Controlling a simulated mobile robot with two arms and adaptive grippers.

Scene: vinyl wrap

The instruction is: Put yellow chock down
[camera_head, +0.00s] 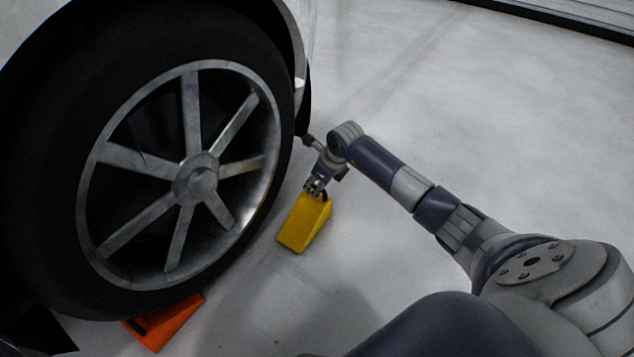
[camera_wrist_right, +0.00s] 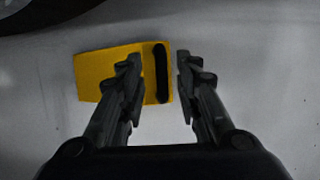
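The yellow chock (camera_head: 304,222) is a wedge on or just above the pale floor, right of the car wheel; contact with the floor is hard to tell. My right gripper (camera_head: 317,187) is at the chock's upper end in the head view. In the right wrist view, the yellow chock (camera_wrist_right: 100,76) lies beyond the fingers, its black slot between them. The right gripper (camera_wrist_right: 158,72) has its fingers apart, one over the chock's face, the other just past its edge with a small gap. My left gripper is not in view.
The large car wheel (camera_head: 195,180) with its dark tyre fills the left of the head view. An orange chock (camera_head: 168,322) lies against the tyre's lower side. The floor (camera_head: 500,110) to the right and behind my arm is clear.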

